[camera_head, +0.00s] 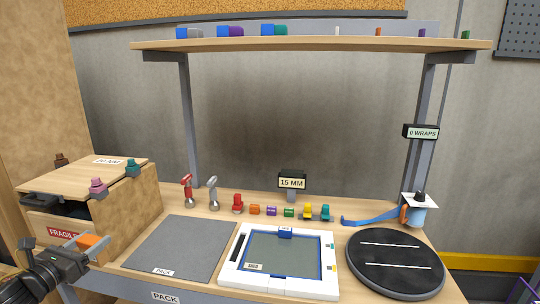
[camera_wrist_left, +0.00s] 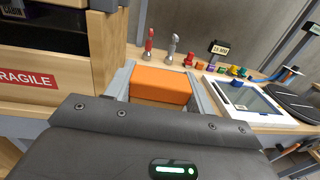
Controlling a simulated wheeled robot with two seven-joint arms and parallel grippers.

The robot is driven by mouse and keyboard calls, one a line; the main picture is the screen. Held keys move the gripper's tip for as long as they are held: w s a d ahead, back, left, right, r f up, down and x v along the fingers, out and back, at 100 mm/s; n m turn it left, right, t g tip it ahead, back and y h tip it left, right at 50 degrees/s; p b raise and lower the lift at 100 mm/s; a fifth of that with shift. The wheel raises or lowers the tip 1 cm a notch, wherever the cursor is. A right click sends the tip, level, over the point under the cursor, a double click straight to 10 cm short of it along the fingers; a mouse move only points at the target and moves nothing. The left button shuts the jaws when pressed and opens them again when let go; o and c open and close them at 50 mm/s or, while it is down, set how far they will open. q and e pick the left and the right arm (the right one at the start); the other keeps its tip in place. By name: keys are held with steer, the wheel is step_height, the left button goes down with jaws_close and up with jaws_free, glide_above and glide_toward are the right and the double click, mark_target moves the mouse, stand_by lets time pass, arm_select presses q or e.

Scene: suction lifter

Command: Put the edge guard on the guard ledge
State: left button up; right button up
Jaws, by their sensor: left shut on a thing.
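My left gripper (camera_head: 92,243) is at the lower left of the head view, in front of the wooden crate. It is shut on an orange block (camera_head: 94,241), which I take to be the edge guard. In the left wrist view the orange block (camera_wrist_left: 160,86) sits between the two grey fingers, held in the air. I cannot tell for sure which surface is the guard ledge. My right gripper is not clearly in view.
The crate (camera_head: 125,203) with pink and teal knobs stands close by. A grey mat (camera_head: 183,243), a white-framed panel (camera_head: 284,286) and a black turntable (camera_head: 395,277) fill the bench. Behind stand red and grey levers and several small coloured pieces. A shelf (camera_head: 310,45) spans above.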

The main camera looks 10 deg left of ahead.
arm_select(q)
steer(key=s+d+f+m+h, duration=0.35)
steer(key=d+f, duration=0.85)
steer(key=d, duration=0.4)
steer(key=d+r+g+h, duration=0.1)
steer(key=d+r+h, duration=0.1)
steer(key=d, duration=0.6)
steer(key=d+r+m+g+h, duration=0.1)
steer(key=d+h, duration=0.1)
steer(key=d, duration=0.6)
steer(key=shift+s+d+r, duration=0.2)
steer(key=shift+s+r, duration=0.1)
steer(key=shift+r, duration=0.05)
arm_select(e)
steer(key=shift+d, duration=0.1)
arm_select(q)
steer(key=shift+m, duration=0.25)
arm_select(e)
steer(key=shift+w, duration=0.1)
